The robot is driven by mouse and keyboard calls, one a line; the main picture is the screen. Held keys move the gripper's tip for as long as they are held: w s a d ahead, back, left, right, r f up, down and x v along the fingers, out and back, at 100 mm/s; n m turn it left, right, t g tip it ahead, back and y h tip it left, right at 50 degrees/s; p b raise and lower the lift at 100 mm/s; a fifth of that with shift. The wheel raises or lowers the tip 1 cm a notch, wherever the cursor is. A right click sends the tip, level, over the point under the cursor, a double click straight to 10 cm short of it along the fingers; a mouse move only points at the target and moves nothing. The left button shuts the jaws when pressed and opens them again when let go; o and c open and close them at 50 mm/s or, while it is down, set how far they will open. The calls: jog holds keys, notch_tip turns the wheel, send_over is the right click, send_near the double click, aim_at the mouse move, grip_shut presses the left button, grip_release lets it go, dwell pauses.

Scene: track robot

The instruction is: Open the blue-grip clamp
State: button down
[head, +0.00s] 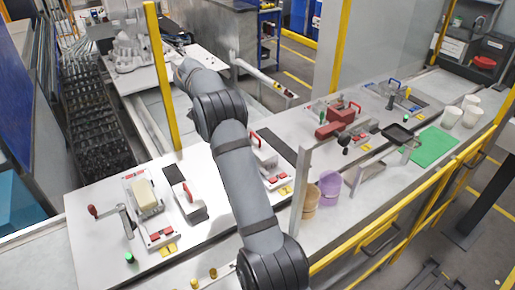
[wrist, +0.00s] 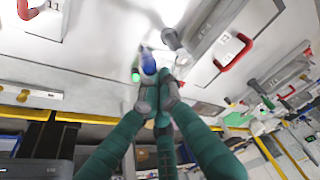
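The blue grip (wrist: 148,62) of the clamp shows in the wrist view, just beyond my fingertips, beside a pale metal part. My gripper (wrist: 160,92) has dark green fingers that come in from the bottom edge, their tips close together at the grip's near end. Whether the tips touch the grip or close around it cannot be told. In the head view my arm rises from the bottom middle and bends to the upper left. My gripper is not seen there, and I cannot make out this clamp in that view.
A red-handled fixture (wrist: 235,52) is right of the grip in the wrist view, and a green button (wrist: 135,75) is close by. In the head view, a long bench (head: 95,235) carries several fixtures, a green mat (head: 432,146) and cups. A yellow rail (head: 400,215) runs in front.

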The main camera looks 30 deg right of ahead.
notch_tip(320, 180, up, 10)
jog(key=p, duration=0.2)
jog(key=shift+s+d+f, duration=0.2)
jog(key=shift+d+f, duration=0.05)
dwell(0.4)
jog(key=shift+f, duration=0.1)
